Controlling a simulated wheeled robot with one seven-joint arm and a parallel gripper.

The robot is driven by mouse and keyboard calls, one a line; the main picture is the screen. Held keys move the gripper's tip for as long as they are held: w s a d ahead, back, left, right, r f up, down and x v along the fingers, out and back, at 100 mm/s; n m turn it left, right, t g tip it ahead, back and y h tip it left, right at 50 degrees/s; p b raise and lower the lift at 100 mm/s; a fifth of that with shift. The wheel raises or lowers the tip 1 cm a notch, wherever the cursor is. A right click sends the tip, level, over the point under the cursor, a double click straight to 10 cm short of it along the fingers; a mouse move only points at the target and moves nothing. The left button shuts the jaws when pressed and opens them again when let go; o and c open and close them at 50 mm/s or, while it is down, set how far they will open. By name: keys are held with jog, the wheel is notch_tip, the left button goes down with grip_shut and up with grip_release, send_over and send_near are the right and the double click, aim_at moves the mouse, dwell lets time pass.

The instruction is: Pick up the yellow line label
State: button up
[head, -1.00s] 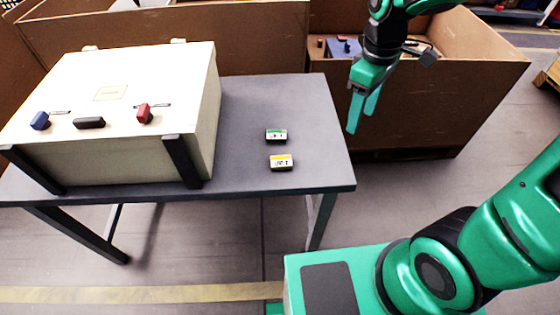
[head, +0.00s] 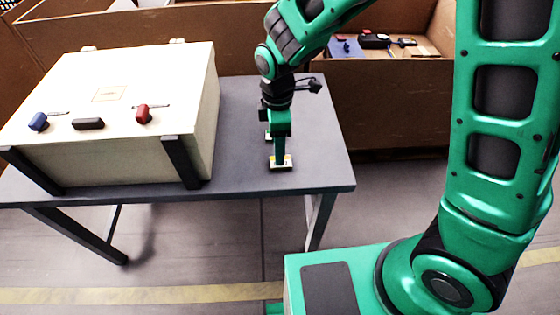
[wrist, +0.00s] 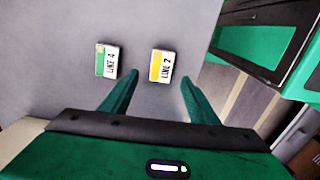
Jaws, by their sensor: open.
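The yellow line label (wrist: 162,66) is a small block with a yellow band and a white face reading "LINE 2"; it lies on the grey table. In the head view the yellow label (head: 272,162) is partly hidden by my gripper (head: 280,160), which points down over it. In the wrist view my gripper (wrist: 158,82) is open, with the label between and slightly beyond the fingertips. Nothing is held. A green label (wrist: 107,60) reading "LINE 4" lies to its left, outside the fingers; in the head view it is mostly hidden behind my gripper.
A large cream box (head: 150,75) with blue, black and red handles fills the table's left side. The grey table (head: 325,150) is bare right of the labels, up to its edge. A brown bin (head: 400,110) holding some tools stands behind on the right.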

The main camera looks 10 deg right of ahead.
aim_at(288, 163)
jog(key=f, duration=0.4)
jog(key=shift+s+d, duration=0.1)
jog(key=shift+d, duration=0.3)
jog(key=shift+f, duration=0.65)
jog(key=shift+c, duration=0.6)
jog(key=c, duration=1.2)
jog(key=shift+o, duration=0.2)
jog(key=shift+r, duration=0.1)
